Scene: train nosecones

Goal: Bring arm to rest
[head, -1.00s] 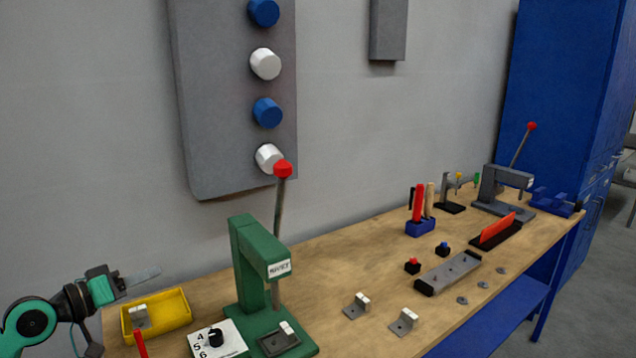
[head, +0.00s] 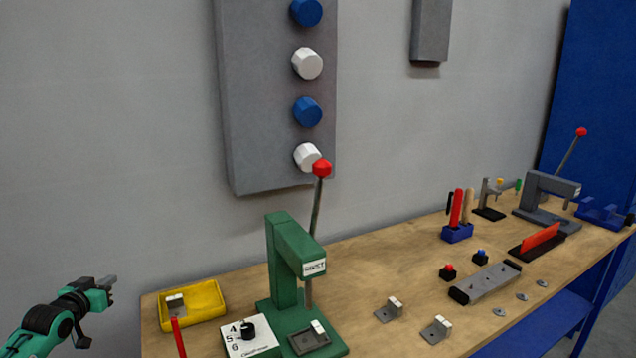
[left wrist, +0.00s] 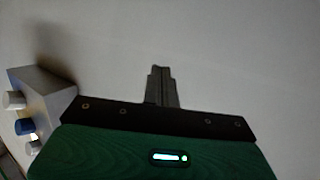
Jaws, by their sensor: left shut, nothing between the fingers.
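My left gripper (head: 108,283) is at the lower left of the head view, left of the bench and clear of everything. Its fingers are shut with nothing between them. In the left wrist view the closed fingers (left wrist: 161,88) point at a plain pale wall. My right gripper is in neither view.
The wooden bench (head: 375,255) carries a yellow tray (head: 205,308) nearest my left gripper, with a metal bracket inside. A green lever press (head: 293,260) stands beside it. More brackets, a grey press (head: 545,195) and tools are farther right. A grey wall panel (head: 260,100) hangs behind.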

